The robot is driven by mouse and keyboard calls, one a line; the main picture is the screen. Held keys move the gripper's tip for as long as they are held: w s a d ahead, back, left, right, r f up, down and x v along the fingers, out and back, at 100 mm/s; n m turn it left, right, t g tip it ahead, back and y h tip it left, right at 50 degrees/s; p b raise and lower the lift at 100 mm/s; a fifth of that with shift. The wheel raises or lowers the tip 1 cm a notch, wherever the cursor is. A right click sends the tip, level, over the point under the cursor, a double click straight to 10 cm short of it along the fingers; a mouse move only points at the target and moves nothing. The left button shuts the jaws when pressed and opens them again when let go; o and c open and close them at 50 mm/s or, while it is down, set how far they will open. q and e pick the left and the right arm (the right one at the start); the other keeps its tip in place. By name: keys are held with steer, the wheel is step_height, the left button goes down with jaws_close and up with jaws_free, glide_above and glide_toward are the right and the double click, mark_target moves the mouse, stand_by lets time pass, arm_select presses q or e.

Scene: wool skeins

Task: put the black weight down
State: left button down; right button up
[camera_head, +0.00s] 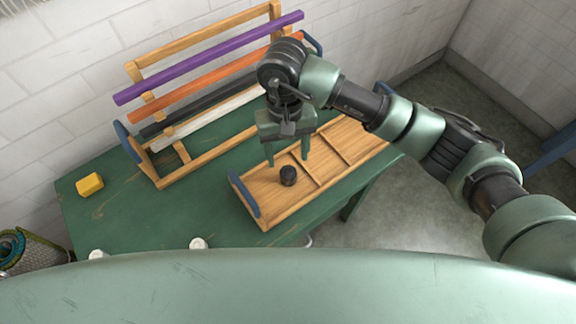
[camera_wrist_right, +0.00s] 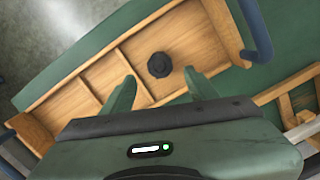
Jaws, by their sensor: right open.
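The black weight (camera_head: 288,176) stands in the near-left compartment of the wooden tray (camera_head: 266,223). In the right wrist view the weight (camera_wrist_right: 159,65) shows beyond and between my fingertips, on the bare wood of the tray (camera_wrist_right: 203,28). My right gripper (camera_head: 288,160) is open above the tray, its two fingers pointing down. In the right wrist view the open fingers (camera_wrist_right: 158,85) are apart with nothing between them, and the weight looks clear of both. My left gripper is in neither view.
A wooden rack (camera_head: 165,180) with purple (camera_head: 208,58), orange (camera_head: 200,92), black and white bars stands behind the tray on the green table (camera_head: 120,215). A yellow block (camera_head: 90,185) lies at the left. White objects (camera_head: 198,243) are at the near edge.

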mark_target(286, 167)
steer(key=shift+w+r+b, duration=0.2)
steer(key=shift+r+b, duration=0.1)
steer(key=shift+r, duration=2.05)
steer(key=shift+a, duration=0.1)
